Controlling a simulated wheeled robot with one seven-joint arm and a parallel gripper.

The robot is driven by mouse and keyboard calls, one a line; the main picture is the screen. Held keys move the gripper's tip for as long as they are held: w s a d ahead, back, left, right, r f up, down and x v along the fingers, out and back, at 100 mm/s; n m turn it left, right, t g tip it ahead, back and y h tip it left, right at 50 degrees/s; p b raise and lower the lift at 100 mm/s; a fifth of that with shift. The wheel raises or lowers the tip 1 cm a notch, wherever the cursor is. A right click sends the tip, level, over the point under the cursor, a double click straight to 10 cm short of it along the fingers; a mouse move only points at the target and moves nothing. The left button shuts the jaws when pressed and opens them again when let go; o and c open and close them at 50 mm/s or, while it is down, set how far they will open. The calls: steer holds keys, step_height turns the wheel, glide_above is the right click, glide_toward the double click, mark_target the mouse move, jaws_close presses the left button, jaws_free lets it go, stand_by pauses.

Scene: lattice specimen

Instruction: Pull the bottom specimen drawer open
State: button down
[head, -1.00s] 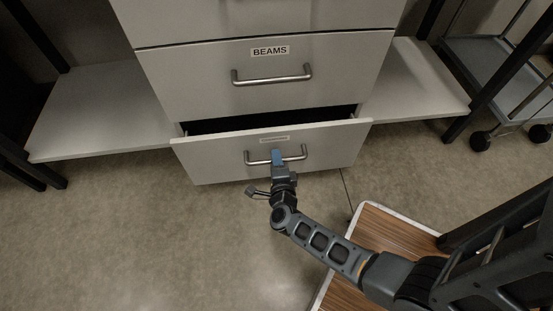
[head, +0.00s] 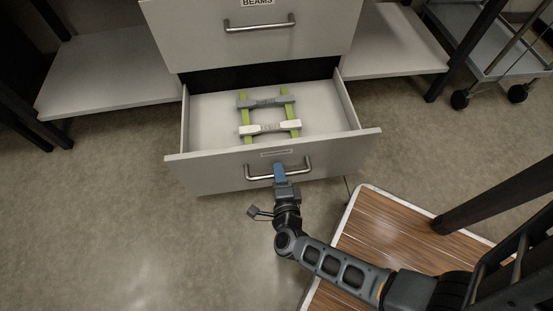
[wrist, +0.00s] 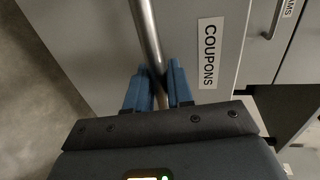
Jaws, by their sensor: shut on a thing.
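The bottom drawer (head: 220,174) stands well open in the head view. Inside it lie two dogbone-shaped specimens, one grey (head: 262,101) and one white (head: 270,128), across two green strips (head: 290,110). Its metal bar handle (head: 300,171) is on the front face. My gripper (head: 279,172) is at the middle of this handle, its blue fingers shut on the bar. In the wrist view the fingers (wrist: 160,85) sit either side of the handle (wrist: 147,35), beside a label reading COUPONS (wrist: 209,53).
The BEAMS drawer (head: 250,45) above is closed. Light shelves (head: 110,75) flank the cabinet. A wheeled cart (head: 480,50) stands at the back right. A wood-topped platform (head: 385,235) is at the lower right. The floor (head: 120,225) in front and left is clear.

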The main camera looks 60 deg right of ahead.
steer(key=shift+f+v, duration=0.25)
steer(key=shift+v, duration=0.95)
steer(key=shift+a, duration=0.1)
steer(key=c, duration=1.2)
jaws_free()
steer(key=shift+o, duration=0.2)
steer(key=p+v, duration=0.1)
steer(key=v, duration=0.6)
steer(key=shift+s+a+p, duration=0.25)
steer(key=shift+p, duration=0.05)
